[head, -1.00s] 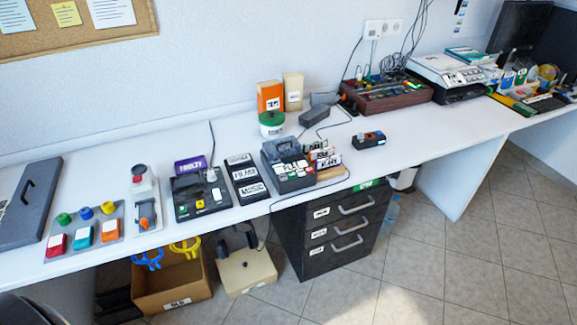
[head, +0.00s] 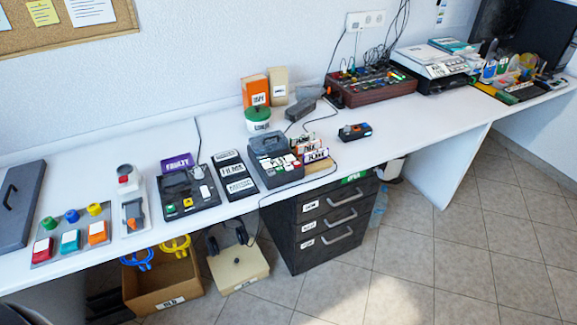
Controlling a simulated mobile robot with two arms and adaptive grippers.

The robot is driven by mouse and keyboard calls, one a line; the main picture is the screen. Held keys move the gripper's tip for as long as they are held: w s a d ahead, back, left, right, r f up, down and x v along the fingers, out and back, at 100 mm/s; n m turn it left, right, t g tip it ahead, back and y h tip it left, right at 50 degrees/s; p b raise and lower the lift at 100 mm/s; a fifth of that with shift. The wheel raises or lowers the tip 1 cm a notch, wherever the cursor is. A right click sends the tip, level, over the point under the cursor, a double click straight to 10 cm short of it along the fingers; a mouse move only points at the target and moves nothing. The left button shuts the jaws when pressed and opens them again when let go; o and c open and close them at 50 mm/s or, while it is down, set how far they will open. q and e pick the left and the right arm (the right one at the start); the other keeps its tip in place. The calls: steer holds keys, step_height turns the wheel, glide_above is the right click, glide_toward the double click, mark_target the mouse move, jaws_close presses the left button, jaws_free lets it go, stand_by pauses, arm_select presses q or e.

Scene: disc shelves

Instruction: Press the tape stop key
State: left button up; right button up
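A black desktop device (head: 205,211) lies flat on the white desk, left of centre. It has a green key (head: 171,208) and a yellow key (head: 188,203) near its front edge and a pale part on its right side. It may be the tape machine, but I cannot read any marking on its keys or tell which is stop. A grey lidded box (head: 268,145) with white labelled pieces at its front stands to the right. Neither of my grippers is in view.
A black labelled panel (head: 229,157) lies just right of the device. Drawers (head: 287,216) and an open carton (head: 148,300) stand below.

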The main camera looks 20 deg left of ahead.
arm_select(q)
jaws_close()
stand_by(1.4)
